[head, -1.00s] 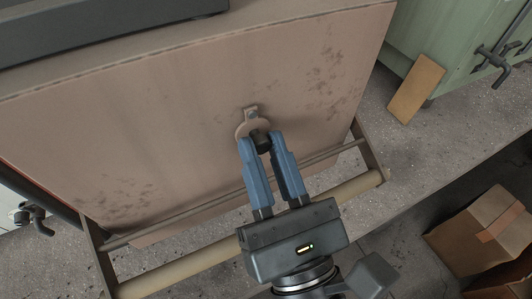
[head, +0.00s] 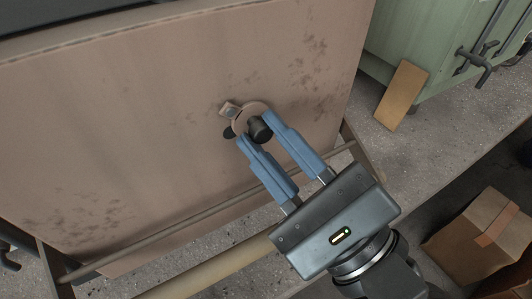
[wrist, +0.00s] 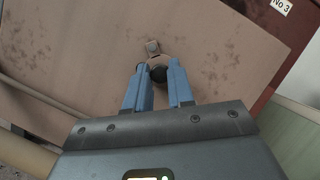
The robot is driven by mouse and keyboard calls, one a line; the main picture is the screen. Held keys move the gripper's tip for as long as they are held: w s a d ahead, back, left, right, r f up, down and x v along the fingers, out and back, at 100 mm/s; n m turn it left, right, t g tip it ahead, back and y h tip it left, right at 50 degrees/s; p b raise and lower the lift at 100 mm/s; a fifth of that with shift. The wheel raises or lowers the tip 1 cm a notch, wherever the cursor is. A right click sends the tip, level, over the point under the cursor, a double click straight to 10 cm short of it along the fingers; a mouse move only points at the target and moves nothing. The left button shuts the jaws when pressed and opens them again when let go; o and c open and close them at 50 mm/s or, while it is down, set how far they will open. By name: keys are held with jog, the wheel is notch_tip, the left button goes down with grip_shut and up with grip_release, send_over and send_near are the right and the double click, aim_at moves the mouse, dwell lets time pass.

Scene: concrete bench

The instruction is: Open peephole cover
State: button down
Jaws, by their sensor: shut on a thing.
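The peephole cover (head: 250,108) is a round tan disc on the big tan door panel (head: 140,130). It hangs from a small metal tab (head: 229,109) at its upper left and is swung to the right of that tab. A dark patch of the peephole (head: 228,132) shows at the disc's lower left. My gripper (head: 256,128) has its blue fingers shut on the cover's black knob (head: 261,130), one finger on each side. In the wrist view the knob (wrist: 158,74) sits between the fingertips, and the cover (wrist: 153,57) shows just beyond them.
A rail (head: 205,237) runs across below the panel. A green cabinet (head: 420,40) with dark handles stands at the upper right, with a tan board (head: 402,95) in front of it. A cardboard box (head: 480,232) lies at the lower right.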

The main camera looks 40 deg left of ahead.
jog(key=n, duration=0.1)
jog(key=n+g, duration=0.1)
jog(key=n, duration=0.1)
jog(key=r+n+g, duration=0.1)
jog(key=shift+w+d+n, duration=0.15)
jog(key=shift+w+n, duration=0.2)
jog(key=shift+n, duration=0.05)
jog(key=shift+w+r+n+g+h, duration=0.1)
jog(key=shift+r+n+g+h, duration=0.2)
jog(key=shift+n, duration=0.6)
jog(key=shift+r+n+g+h, duration=0.1)
jog(key=shift+n+g+h, duration=0.3)
jog(key=shift+n, duration=0.5)
jog(key=shift+p, duration=0.3)
jog(key=c, duration=1)
grip_release()
jog(key=shift+d+f+b, duration=0.2)
jog(key=shift+d+f, duration=0.05)
jog(key=shift+d, duration=1.05)
jog(key=shift+d+f+b, duration=0.2)
jog(key=shift+d, duration=1.1)
jog(key=shift+d+f+b, duration=0.2)
jog(key=shift+d+f, duration=0.05)
jog(key=shift+d, duration=1.05)
